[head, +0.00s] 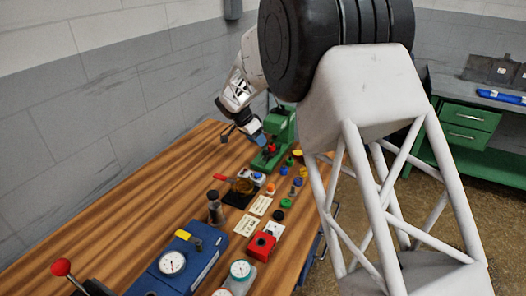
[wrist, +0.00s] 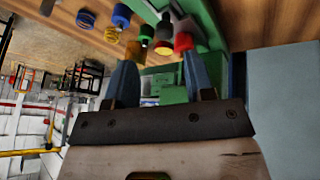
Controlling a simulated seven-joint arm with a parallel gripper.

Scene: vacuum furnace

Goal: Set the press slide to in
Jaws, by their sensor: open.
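The green press (head: 283,127) stands toward the far end of the wooden bench. It also shows in the wrist view as green metal (wrist: 172,92) behind and between the fingers. A red knob (wrist: 183,42) is on or beside the press; which part carries it, and the slide's position, I cannot tell. My gripper (head: 258,139) is at the press in the head view. In the wrist view its two blue fingers (wrist: 160,65) are apart, with the red knob near the right fingertip. Contact cannot be told.
Several colored knobs (wrist: 121,17) lie in a row beside the press. Nearer on the bench are a red-handled valve (head: 243,186), a blue gauge box (head: 178,272) and a red switch box (head: 262,245). The left side of the bench is clear.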

